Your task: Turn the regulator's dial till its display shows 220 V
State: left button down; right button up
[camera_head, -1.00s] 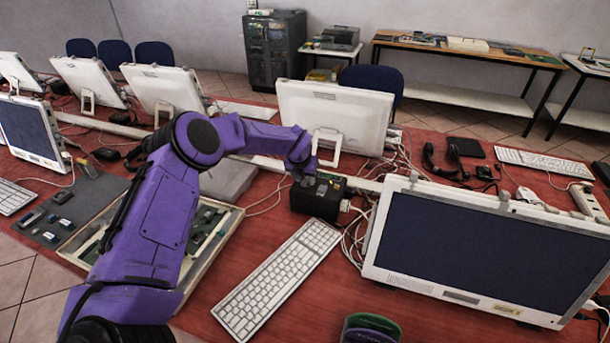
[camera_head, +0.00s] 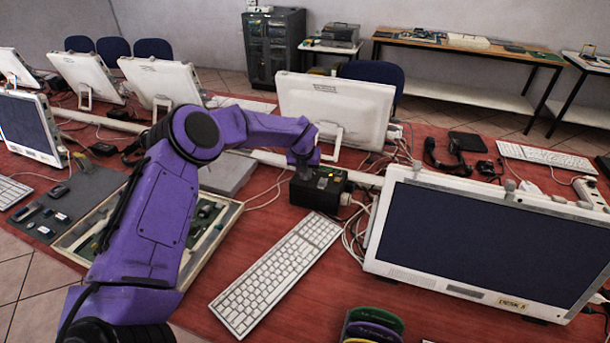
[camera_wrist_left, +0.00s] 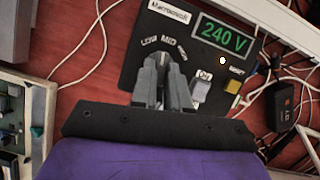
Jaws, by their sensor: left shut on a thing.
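The regulator (camera_head: 322,190) is a black box on the red table, beyond the white keyboard. In the left wrist view its top face (camera_wrist_left: 130,45) carries a green display (camera_wrist_left: 222,36) reading 240 V. Below a "LOW MID HIGH" marking, my left gripper (camera_wrist_left: 165,72) has its two grey fingers close together, pointing at the panel. It is shut on the dial, which the fingers mostly hide. In the head view my left gripper (camera_head: 304,170) comes down onto the regulator's top from the left. My right gripper is in neither view.
A white switch (camera_wrist_left: 202,87) and a small yellow button (camera_wrist_left: 233,86) sit right of the fingers. White cables (camera_head: 352,215) run beside the regulator. A keyboard (camera_head: 275,278) lies in front, a large monitor (camera_head: 470,240) stands to the right, and another monitor (camera_head: 335,100) stands behind.

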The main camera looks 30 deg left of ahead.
pick_arm(q)
jog(key=n+b, duration=0.2)
jog(key=n+y+b, duration=0.1)
jog(key=shift+w+d+f+g+b, duration=0.1)
jog(key=shift+f+g+b, duration=0.2)
jog(key=shift+b, duration=0.1)
jog(key=shift+d+r+n+g+y+b, duration=0.1)
jog(key=shift+r+n+g+y+b, duration=0.1)
jog(key=shift+n+b, duration=0.45)
jog(key=shift+r+n+g+y+b, duration=0.1)
jog(key=shift+n+g+y+b, duration=0.1)
jog(key=shift+n+b, duration=0.45)
jog(key=shift+w, duration=0.1)
jog(key=c, duration=1.1)
grip_release()
jog(key=b+v, duration=0.1)
jog(key=v, duration=0.9)
jog(key=shift+d+r, duration=0.1)
jog(key=shift+r, duration=0.2)
